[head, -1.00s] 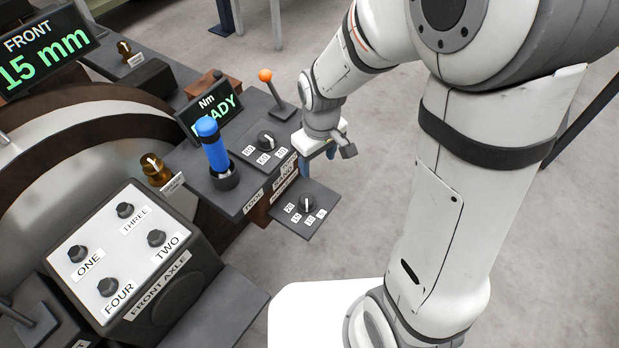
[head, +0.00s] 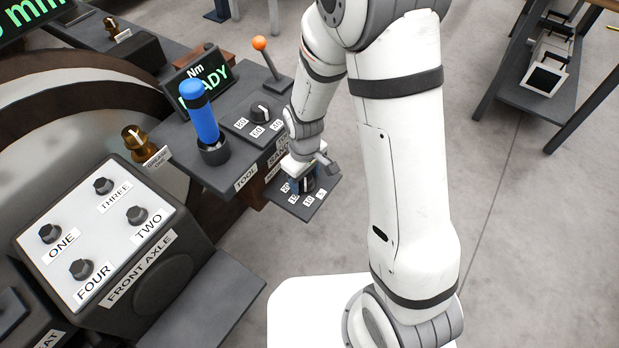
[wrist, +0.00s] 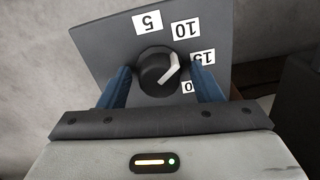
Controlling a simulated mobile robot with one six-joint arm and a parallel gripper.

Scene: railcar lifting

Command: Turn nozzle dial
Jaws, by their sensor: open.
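The nozzle dial (wrist: 157,72) is a round black knob with a white pointer, on a dark plate (wrist: 95,42) with labels 5, 10, 15 and one partly hidden label ending in 0. The pointer lies on the knob's right side in the wrist view, towards 10 and 15; I cannot tell which exactly. My gripper (wrist: 161,82) is open, one blue finger on each side of the knob, with a visible gap at least on the left. In the head view my gripper (head: 303,183) is over the small plate (head: 318,203) and hides most of the dial.
A front axle panel (head: 95,235) with several knobs is at the lower left. Open floor lies between.

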